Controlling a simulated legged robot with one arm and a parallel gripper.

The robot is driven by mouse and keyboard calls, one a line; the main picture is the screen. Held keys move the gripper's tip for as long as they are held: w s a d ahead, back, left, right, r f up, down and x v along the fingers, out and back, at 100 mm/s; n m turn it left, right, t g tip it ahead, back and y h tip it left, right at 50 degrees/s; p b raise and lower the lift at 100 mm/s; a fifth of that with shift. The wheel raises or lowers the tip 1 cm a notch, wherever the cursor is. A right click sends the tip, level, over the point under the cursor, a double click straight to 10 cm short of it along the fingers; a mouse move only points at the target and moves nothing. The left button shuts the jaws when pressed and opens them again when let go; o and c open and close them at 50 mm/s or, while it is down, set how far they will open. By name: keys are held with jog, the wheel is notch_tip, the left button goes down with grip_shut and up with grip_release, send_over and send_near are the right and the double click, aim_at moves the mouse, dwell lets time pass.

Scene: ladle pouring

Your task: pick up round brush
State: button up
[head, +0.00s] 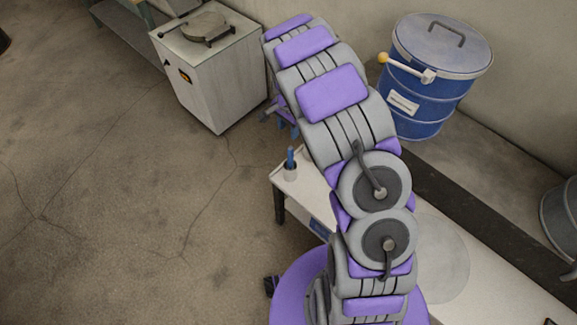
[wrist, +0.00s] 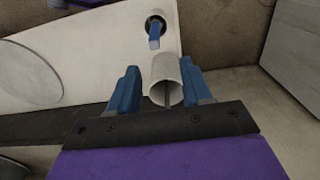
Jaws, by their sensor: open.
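A blue-handled tool, seemingly the round brush (head: 290,156), stands upright in a small pale cup (head: 290,173) near the far left corner of the white table. In the wrist view the blue handle (wrist: 154,40) sticks out of the cup (wrist: 150,23), ahead of my gripper (wrist: 158,68). The tool's lower part is hidden in the cup. My gripper's blue fingers are apart, and the handle is beyond them, untouched. A pale open tube (wrist: 166,78) with a dark rod inside shows between the fingers; I cannot tell whether it is part of me. In the head view my arm mostly hides the gripper (head: 284,126).
The white table (head: 490,282) bears a flat grey disc (head: 440,258). A pale box cabinet (head: 215,75) stands at the back. The floor at left is clear.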

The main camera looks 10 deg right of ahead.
aim_at(291, 155)
jog(key=f, duration=0.3)
jog(key=f+b, duration=0.1)
jog(key=f, duration=0.3)
jog(key=f+b, duration=0.1)
jog(key=f, duration=0.2)
jog(key=shift+d+f, duration=0.4)
jog(key=shift+s+a+f, duration=0.1)
jog(key=shift+a+f, duration=0.1)
jog(key=shift+f, duration=0.2)
jog(key=f, duration=0.1)
jog(key=f+b, duration=0.1)
jog(key=f, duration=0.1)
jog(key=f+b, duration=0.1)
jog(key=shift+s+d+f, duration=0.2)
jog(key=shift+d+f, duration=0.15)
jog(key=shift+r, duration=0.1)
jog(key=shift+a, duration=0.2)
jog(key=shift+c, duration=1.4)
jog(key=shift+d, duration=0.1)
grip_shut()
